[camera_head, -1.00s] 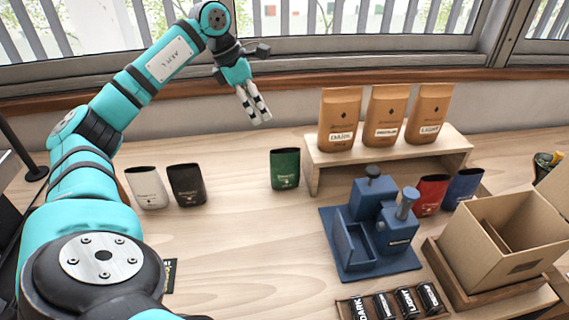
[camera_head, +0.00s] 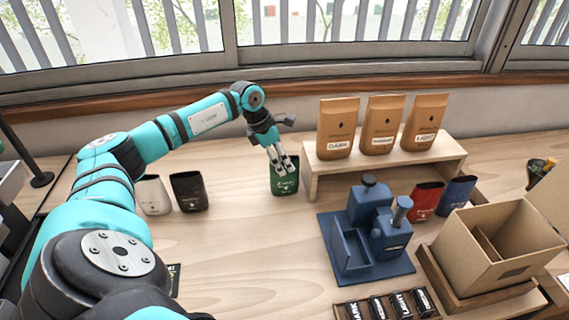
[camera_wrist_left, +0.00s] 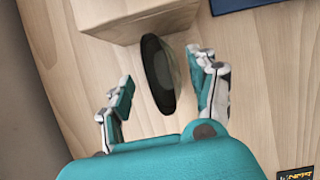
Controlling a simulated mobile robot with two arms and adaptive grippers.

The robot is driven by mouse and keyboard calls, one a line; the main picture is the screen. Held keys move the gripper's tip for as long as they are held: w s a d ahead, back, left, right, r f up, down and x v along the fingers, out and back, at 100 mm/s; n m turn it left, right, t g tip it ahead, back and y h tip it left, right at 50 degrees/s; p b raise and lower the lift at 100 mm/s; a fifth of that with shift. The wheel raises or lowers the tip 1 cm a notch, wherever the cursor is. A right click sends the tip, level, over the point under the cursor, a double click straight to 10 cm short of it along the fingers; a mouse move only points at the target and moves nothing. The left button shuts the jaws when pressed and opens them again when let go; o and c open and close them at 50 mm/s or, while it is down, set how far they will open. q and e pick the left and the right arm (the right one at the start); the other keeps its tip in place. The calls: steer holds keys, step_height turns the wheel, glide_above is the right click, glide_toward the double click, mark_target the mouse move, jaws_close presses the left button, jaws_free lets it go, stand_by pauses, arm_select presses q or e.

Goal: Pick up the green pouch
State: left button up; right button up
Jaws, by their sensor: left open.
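The green pouch (camera_head: 284,182) stands upright on the wooden table, just left of the small wooden riser. My left gripper (camera_head: 283,170) is over it, and its fingers cover part of the pouch's upper front in the head view. In the left wrist view, the pouch (camera_wrist_left: 158,72) shows from above with its dark open top, between the two spread fingers of my left gripper (camera_wrist_left: 163,98). The fingers are open and a gap shows on the left side of the pouch. The right finger is close to the pouch; I cannot tell if it touches. My right gripper is not in view.
The riser (camera_head: 312,180) with several brown bags stands close right of the pouch. White (camera_head: 153,196) and black (camera_head: 189,191) pouches stand left. A blue device (camera_head: 372,235), red pouch (camera_head: 425,202), blue pouch (camera_head: 458,191) and cardboard box (camera_head: 492,248) are on the right.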

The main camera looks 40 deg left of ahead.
arm_select(q)
steer(key=shift+w+d+f, duration=0.1)
steer(key=shift+w+f, duration=0.1)
steer(key=shift+f, duration=0.25)
steer(key=shift+s, duration=0.1)
steer(key=c, duration=0.9)
steer(key=shift+r, duration=0.1)
